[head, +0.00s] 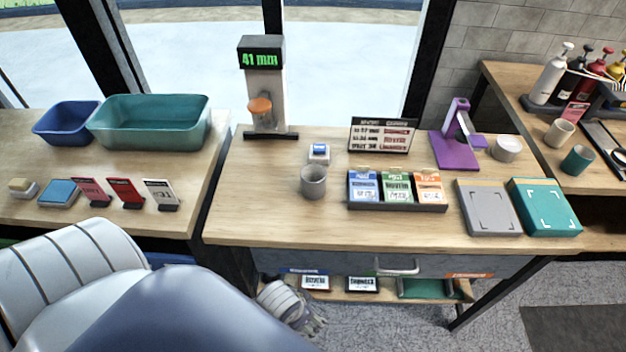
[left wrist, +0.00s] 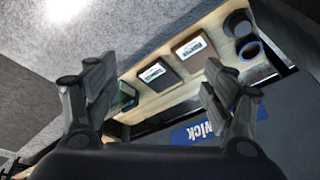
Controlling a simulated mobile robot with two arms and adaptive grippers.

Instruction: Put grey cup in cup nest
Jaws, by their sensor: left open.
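The grey cup (head: 313,181) stands upright on the middle table in the head view, left of the card tray. My left gripper (left wrist: 155,75) is open and empty in the left wrist view, with its fingers spread wide. In the head view it is low in front of the table, below the top and near the drawer, partly hidden by my arm. In the left wrist view a dark cup-like thing (left wrist: 237,22) and a blue-rimmed round holder (left wrist: 250,48) are at the shelf's end. I cannot tell which thing is the cup nest. My right gripper is not in view.
A card tray (head: 397,205) is right of the cup, and a small white-and-blue device (head: 319,153) is just behind it. A post with a display (head: 262,85) stands farther back. A drawer handle (head: 397,269) juts out below the tabletop. The table's front left is clear.

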